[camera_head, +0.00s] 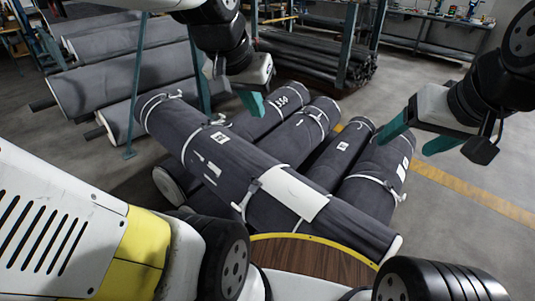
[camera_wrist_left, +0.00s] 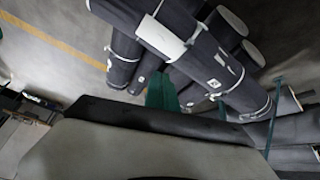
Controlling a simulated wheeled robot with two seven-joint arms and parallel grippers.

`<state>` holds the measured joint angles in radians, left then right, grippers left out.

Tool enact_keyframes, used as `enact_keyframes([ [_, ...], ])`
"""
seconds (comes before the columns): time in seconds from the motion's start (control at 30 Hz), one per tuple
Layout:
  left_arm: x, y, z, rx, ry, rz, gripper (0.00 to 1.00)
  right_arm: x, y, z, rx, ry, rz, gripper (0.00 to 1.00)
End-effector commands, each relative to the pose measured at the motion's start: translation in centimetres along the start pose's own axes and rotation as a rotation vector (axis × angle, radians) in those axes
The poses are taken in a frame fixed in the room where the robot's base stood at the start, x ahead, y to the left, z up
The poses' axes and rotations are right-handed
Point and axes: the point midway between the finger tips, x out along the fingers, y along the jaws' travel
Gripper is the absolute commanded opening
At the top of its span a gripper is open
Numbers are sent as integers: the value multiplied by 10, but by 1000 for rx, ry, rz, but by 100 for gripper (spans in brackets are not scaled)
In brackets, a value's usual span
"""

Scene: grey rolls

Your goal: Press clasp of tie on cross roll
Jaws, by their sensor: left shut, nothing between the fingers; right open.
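The cross roll (camera_head: 225,160) is a long dark grey roll lying diagonally over several other rolls. A white tie (camera_head: 242,207) goes round its nearer part, with a dark clasp (camera_head: 254,186) on top beside a white patch (camera_head: 293,194). Another white tie (camera_head: 160,98) is near its far end. My left gripper (camera_head: 252,104) is shut and empty, above the rolls behind the cross roll, apart from the clasp. The cross roll also shows in the left wrist view (camera_wrist_left: 222,62). My right gripper (camera_head: 418,135) is open and empty, above the right side of the pile.
Tied rolls (camera_head: 375,172) lie under the cross roll. More grey rolls (camera_head: 95,80) are stacked at the left, beside a teal post (camera_head: 137,85). A rack of thin dark rolls (camera_head: 315,62) stands behind. A round wooden surface (camera_head: 315,258) with a yellow rim is in front. Floor at right is clear.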

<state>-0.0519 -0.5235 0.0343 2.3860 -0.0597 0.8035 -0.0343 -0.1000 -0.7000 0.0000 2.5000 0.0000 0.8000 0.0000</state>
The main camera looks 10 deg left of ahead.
Motion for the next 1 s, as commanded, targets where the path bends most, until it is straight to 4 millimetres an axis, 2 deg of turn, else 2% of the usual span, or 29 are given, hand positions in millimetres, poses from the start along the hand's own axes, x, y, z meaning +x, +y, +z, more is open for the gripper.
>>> enact_keyframes([
  [0.2, 31, -18, -42, 76, -83, -50, 0, 0, 0, 0, 0, 0, 0, 72],
  [0.47, 81, -41, -85, 164, -174, -81, 0, 0, 0, 0, 0, 0, 0, 72],
  [0.7, 140, -63, -115, 240, -253, -87, 0, 0, 0, 0, 0, 0, 0, 72],
  [1.0, 227, -92, -135, 321, -344, -67, 0, 0, 0, 0, 0, 0, 0, 72],
])
